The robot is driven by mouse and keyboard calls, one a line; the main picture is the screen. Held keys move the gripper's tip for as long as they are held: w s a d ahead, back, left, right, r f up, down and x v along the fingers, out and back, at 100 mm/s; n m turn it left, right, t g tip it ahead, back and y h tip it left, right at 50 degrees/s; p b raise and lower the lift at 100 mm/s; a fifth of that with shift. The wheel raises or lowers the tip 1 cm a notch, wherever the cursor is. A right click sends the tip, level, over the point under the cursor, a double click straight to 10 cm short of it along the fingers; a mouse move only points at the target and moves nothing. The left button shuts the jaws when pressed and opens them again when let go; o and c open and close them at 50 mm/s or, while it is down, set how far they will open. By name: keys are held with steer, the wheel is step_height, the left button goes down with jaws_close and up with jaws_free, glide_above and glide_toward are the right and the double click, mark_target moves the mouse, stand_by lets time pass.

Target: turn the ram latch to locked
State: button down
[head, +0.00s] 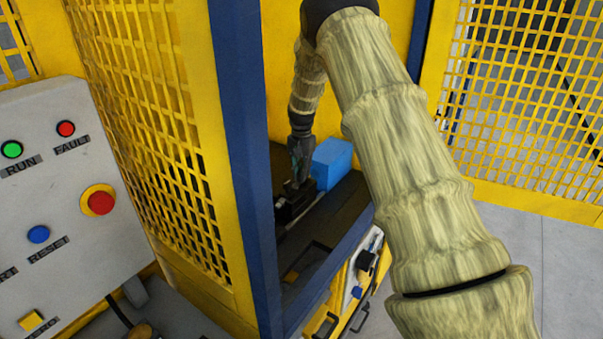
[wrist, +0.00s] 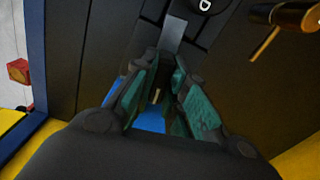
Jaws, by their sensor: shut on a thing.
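My gripper (head: 298,184) reaches down inside the yellow and blue guarded cell, at a black fixture (head: 291,207) beside a blue block (head: 332,160). In the wrist view its teal-padded fingers (wrist: 166,64) converge and are shut on the ram latch, which they mostly hide. A small pale piece (wrist: 156,96) shows between the fingers, with blue behind it. A grey strip (wrist: 173,36) runs away from the fingertips over the dark surface. I cannot tell whether the latch stands at locked.
The cell's blue post (head: 246,160) and yellow mesh (head: 165,130) stand close left of my arm. A control panel (head: 60,200) with buttons is further left. A brass-coloured handle (wrist: 296,16) is at the wrist view's upper right. Mesh fencing (head: 530,90) stands at the right.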

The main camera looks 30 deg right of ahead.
steer(key=shift+m, duration=0.8)
steer(key=c, duration=1.4)
jaws_free()
steer(key=shift+r, duration=0.1)
steer(key=shift+c, duration=0.2)
step_height(320, 180, up, 12)
